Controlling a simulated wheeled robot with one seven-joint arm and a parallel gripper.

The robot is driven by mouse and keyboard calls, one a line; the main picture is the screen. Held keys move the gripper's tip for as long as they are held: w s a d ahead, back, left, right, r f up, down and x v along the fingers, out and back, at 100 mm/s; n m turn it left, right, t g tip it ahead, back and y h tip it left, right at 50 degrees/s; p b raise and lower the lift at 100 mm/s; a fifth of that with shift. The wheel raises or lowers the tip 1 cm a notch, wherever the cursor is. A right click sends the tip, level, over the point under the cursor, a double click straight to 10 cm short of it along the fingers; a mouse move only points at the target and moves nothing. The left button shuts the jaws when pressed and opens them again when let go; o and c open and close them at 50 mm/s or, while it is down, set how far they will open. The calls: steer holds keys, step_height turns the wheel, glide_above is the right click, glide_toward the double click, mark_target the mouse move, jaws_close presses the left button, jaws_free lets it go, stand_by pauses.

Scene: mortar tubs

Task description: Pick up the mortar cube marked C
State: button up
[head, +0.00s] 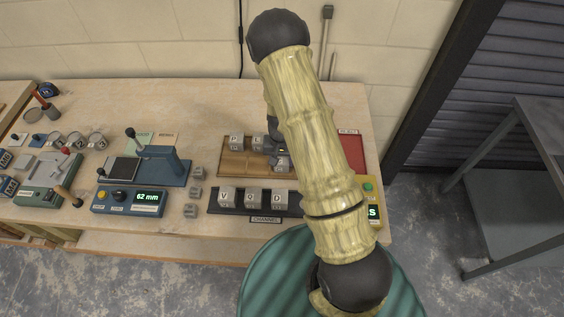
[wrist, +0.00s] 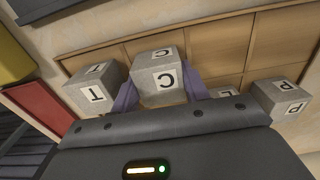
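The grey mortar cube marked C (wrist: 158,81) is in the middle of the wrist view, between the two purple fingers of my gripper (wrist: 161,92). One finger is on each side of it, close against its sides. I cannot tell whether they press on it or whether it is lifted. In the head view my gripper (head: 274,140) is over the right part of the wooden tray (head: 232,169), and the C cube is hidden there behind my arm and hand.
A T cube (wrist: 93,89) stands left of C; an L cube (wrist: 228,92), partly hidden, and a P cube (wrist: 280,97) are to its right. A dark rack (head: 230,207) with several cubes lies in front. A red tray (head: 354,152) is at the right.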

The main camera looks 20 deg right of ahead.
mark_target(282, 159)
steer(key=c, duration=0.5)
steer(key=shift+w+r, duration=0.1)
step_height(282, 159, up, 10)
steer(key=shift+f+b, duration=0.1)
steer(key=shift+b, duration=0.7)
